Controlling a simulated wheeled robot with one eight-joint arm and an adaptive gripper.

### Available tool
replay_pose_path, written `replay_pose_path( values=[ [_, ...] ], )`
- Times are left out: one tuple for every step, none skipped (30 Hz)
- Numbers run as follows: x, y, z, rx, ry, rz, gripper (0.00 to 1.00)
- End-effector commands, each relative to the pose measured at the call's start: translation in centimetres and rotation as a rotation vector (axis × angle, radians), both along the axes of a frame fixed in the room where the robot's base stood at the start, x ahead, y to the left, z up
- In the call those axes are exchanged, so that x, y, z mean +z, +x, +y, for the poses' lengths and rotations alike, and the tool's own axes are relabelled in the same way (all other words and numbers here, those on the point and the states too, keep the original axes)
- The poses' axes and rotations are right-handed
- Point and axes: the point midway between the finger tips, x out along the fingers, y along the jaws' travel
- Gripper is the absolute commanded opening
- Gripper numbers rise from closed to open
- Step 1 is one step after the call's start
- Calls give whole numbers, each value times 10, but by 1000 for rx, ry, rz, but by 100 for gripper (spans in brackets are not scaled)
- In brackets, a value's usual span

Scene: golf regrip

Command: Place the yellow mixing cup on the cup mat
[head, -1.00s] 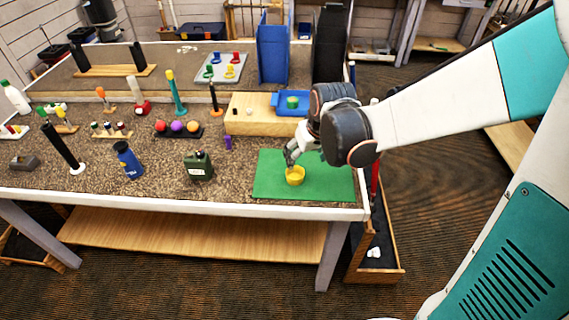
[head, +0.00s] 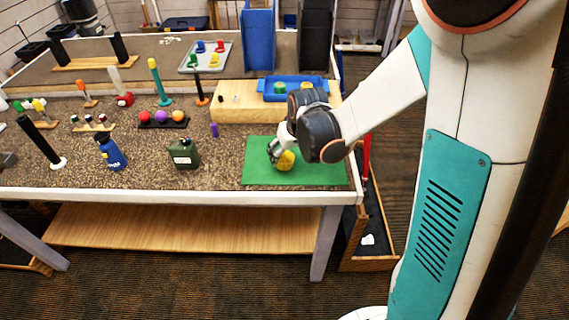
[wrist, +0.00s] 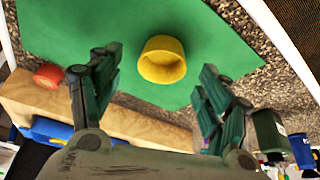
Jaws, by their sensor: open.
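The yellow mixing cup (head: 286,161) rests on the green mat (head: 325,175) at the table's front right. In the wrist view the cup (wrist: 162,60) looks upright, its opening facing the camera. It sits on the bare green mat (wrist: 110,25), beyond and between my fingertips. My gripper (head: 274,152) is beside the cup on its left in the head view and hides part of it. In the wrist view my gripper (wrist: 160,85) is open, with its two fingers well apart and nothing between them that it holds. I cannot tell whether a finger touches the cup.
A wooden block (head: 232,105) with a blue tray (head: 270,92) stands behind the mat. A dark green canister (head: 184,153) and a blue bottle (head: 110,152) stand to the left. The mat's right part is clear. The table's front edge (head: 200,196) lies close below the mat.

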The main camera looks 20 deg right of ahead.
Motion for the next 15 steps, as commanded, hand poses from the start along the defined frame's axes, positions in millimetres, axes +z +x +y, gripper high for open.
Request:
replay_pose_path(
  values=[
    [-10, 4, 2, 2, -1, 0, 71],
    [-14, 6, 4, 2, -1, 0, 71],
    [-19, 10, 5, 3, -1, 0, 71],
    [-23, 11, 5, 2, -1, 0, 71],
    [-27, 13, 5, 2, -1, 0, 71],
    [-32, 15, 5, 1, 0, 0, 71],
    [-34, 16, 5, 1, 0, 0, 71],
    [-36, 17, 5, 1, 0, 0, 71],
    [-37, 17, 5, 1, 0, 0, 71],
    [-37, 17, 5, 1, 0, 0, 71],
    [-36, 17, 5, 1, 0, 0, 71],
    [-36, 17, 5, 1, 0, 0, 71],
    [-36, 17, 5, 1, 0, 0, 71],
    [-35, 17, 5, 1, 0, 0, 71],
    [-35, 17, 5, 1, 0, 0, 71]
  ],
)
